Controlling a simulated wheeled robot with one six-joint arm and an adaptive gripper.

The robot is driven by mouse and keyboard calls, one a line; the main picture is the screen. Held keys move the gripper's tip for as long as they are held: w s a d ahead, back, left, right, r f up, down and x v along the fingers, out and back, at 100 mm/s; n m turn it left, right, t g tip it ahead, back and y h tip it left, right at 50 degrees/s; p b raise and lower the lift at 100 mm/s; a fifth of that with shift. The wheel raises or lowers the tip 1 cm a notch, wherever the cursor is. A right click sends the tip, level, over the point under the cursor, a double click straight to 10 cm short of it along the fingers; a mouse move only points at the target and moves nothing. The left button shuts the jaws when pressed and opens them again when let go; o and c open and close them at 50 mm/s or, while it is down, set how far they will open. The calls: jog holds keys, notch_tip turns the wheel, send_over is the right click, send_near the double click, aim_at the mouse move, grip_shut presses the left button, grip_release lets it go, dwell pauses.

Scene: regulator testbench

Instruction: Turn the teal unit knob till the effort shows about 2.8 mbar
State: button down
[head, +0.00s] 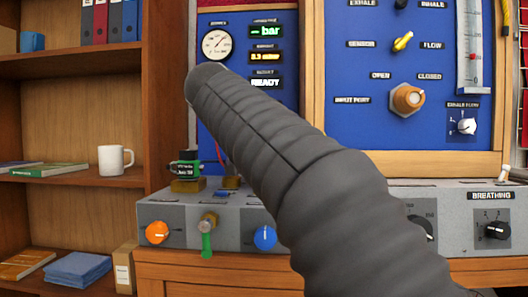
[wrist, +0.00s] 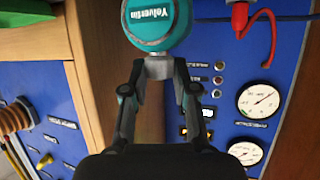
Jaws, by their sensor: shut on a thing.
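The teal unit (wrist: 158,22), a round body with white upside-down lettering, is at the top of the wrist view. A grey knob (wrist: 158,68) sits under it. My gripper (wrist: 159,76) is shut on this knob, one finger on each side. In the head view my dark arm crosses the middle and hides the gripper, knob and teal unit. The effort readout seems to be the small yellow mbar display (head: 265,57); it looks like about 0.3 mbar, but the digits are blurred. A green bar display (head: 265,31) above shows no clear number. The display below (head: 265,83) reads READY.
A round gauge (head: 217,44) is on the blue panel. The grey bench front carries an orange knob (head: 157,233), a green-handled valve (head: 207,242) and a blue knob (head: 265,238). A dark green unit (head: 185,167) stands on a brass block. A shelf with a white mug (head: 115,160) is left.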

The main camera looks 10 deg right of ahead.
jog(key=n+y, duration=0.1)
jog(key=n+t+y, duration=0.1)
jog(key=n+y, duration=0.1)
jog(key=shift+s+d+t+y, duration=0.1)
jog(key=shift+d+t+y, duration=0.2)
jog(key=shift+t, duration=0.1)
jog(key=n+y+p, duration=0.1)
jog(key=n+y, duration=0.2)
jog(key=shift+d+t, duration=0.15)
jog(key=shift+t, duration=0.25)
jog(key=shift+d+n+g+y, duration=0.1)
jog(key=shift+n+g+y, duration=0.2)
jog(key=shift+n+y, duration=1.95)
jog(key=shift+f+y, duration=0.1)
jog(key=shift+y, duration=0.55)
jog(key=c, duration=0.9)
grip_release()
